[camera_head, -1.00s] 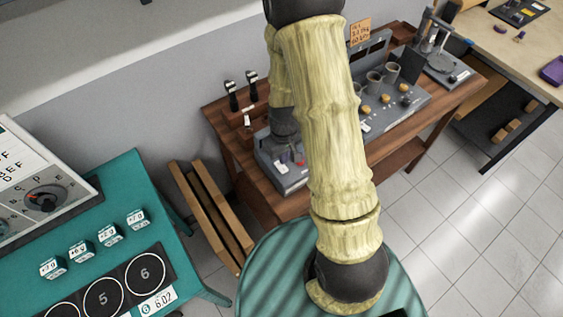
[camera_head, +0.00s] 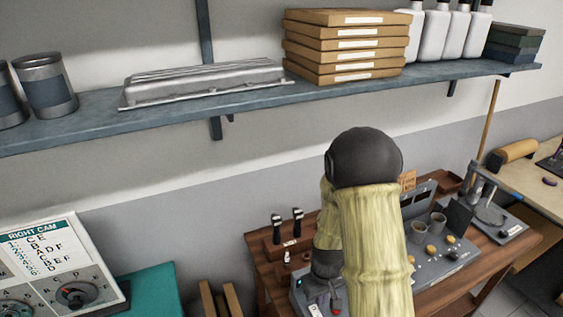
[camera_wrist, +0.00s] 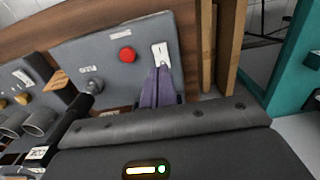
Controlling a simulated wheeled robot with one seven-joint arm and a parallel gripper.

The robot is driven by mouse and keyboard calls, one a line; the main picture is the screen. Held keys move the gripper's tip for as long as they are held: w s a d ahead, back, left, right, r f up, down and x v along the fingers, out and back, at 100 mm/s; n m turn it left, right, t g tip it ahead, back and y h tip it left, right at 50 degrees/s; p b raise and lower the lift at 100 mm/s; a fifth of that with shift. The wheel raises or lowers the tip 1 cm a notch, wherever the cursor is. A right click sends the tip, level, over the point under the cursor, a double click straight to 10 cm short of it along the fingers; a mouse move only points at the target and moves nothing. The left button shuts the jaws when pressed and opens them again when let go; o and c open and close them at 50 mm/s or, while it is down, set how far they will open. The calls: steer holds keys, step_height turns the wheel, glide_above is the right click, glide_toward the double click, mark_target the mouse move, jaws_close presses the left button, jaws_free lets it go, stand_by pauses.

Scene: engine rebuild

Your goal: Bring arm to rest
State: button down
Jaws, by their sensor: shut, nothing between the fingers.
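My arm (camera_head: 375,245), pale yellow with dark joints, rises in front of the brown wooden bench in the head view and bends down to a dark wrist over the grey panel's left end. In the wrist view my gripper (camera_wrist: 163,72) shows as two purple fingers pressed together, empty. Its tips overlap the lower edge of a white rocker switch (camera_wrist: 160,53) on the grey panel (camera_wrist: 95,45); I cannot tell whether they touch it. A red button (camera_wrist: 127,55) sits beside the switch. In the head view the fingertips are hidden or too small to make out.
A wall shelf (camera_head: 100,125) holds cans, a metal cover (camera_head: 205,82), boxes and white bottles above the arm. The bench (camera_head: 270,268) carries black-handled tools and grey cylinders. A teal table (camera_head: 155,290) with a dial board (camera_head: 50,265) stands left.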

steer(key=s+r+m+t+b, duration=0.2)
steer(key=s+r+b, duration=0.4)
steer(key=r, duration=0.3)
steer(key=shift+s+r+m+t+b, duration=0.3)
steer(key=shift+s+m+b, duration=0.1)
steer(key=shift+s+m, duration=0.45)
